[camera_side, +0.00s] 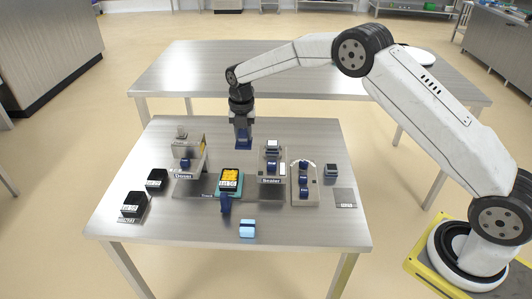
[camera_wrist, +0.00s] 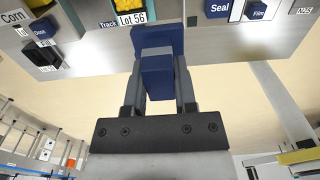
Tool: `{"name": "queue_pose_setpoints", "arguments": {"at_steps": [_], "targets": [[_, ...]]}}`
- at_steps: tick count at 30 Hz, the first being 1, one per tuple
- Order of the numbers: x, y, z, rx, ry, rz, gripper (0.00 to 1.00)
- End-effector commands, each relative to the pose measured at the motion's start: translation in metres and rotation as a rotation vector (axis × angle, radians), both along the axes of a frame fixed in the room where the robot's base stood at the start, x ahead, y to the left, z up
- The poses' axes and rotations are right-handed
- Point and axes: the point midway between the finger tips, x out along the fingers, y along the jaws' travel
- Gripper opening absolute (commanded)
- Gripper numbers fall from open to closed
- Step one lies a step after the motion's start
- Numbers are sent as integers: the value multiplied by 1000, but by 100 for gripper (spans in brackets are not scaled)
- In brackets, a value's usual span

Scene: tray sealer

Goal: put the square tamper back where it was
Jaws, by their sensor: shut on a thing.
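My gripper (camera_side: 242,128) is shut on the square tamper (camera_side: 243,142), a blue block with a wider flat blue plate. In the side view it holds the tamper above the table, behind the track and between the doser and the sealer. In the wrist view the tamper (camera_wrist: 157,77) sits between the two fingers of my gripper (camera_wrist: 157,90), its plate beyond the fingertips. The teal carrier (camera_side: 231,190) stands on the track, with a tray of yellow filling labelled Lot 56 (camera_side: 230,175). I cannot tell which spot the tamper came from.
The doser (camera_side: 187,147) stands left of the track and the sealer (camera_side: 272,165) right of it. A beige holder (camera_side: 305,170) with blue pieces stands farther right. A grey pad (camera_side: 345,198) lies at right.

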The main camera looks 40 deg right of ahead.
Motion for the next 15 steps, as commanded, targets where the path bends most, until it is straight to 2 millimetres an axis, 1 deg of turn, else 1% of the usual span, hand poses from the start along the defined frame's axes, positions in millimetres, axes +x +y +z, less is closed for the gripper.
{"name": "queue_pose_setpoints", "arguments": {"at_steps": [11, 15], "targets": [[-48, -14, 2, 0, 0, 0, 0], [-68, -19, 2, 0, 0, -1, 0]]}}
